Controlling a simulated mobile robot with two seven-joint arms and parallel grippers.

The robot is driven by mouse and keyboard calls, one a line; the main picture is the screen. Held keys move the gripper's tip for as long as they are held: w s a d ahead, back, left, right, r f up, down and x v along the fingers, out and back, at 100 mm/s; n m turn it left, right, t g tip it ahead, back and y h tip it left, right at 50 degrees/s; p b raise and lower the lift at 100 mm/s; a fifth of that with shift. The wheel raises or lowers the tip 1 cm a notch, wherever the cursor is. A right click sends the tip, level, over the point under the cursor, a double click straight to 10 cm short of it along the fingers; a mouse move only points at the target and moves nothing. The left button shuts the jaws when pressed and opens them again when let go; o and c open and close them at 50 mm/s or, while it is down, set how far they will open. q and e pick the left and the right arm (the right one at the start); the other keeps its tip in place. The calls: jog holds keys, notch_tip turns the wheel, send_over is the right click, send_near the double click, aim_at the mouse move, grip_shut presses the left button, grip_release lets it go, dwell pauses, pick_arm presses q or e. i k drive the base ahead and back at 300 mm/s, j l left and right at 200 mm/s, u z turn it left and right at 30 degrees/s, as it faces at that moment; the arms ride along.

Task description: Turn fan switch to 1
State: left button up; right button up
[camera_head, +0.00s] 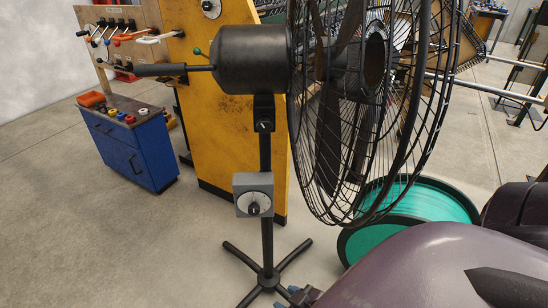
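The pedestal fan (251,62) has a dark motor housing and a black wire cage (375,100). It stands on a black pole with a splayed-leg base (267,276). The fan switch is a grey box (241,207) on the pole with a round dial (254,203) on its front; the dial's markings are too small to read. My purple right arm (420,270) comes in from the lower right. Small blue-grey parts, apparently of my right gripper (286,297), show at the bottom edge below the switch, apart from it; its opening is unclear. My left gripper is out of view.
A yellow panel (225,140) stands behind the pole. A blue cabinet (140,155) with coloured items on top is at the left. A green spool (425,211) lies behind the cage at the right. The floor left of the pole is clear.

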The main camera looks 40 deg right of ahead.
aim_at(253, 209)
jog(key=i+j+z, duration=0.15)
jog(key=j+z, duration=0.3)
jog(key=i+j+z, duration=0.15)
jog(key=j+z, duration=0.75)
jog(key=i+l, duration=0.05)
jog(key=l, duration=0.05)
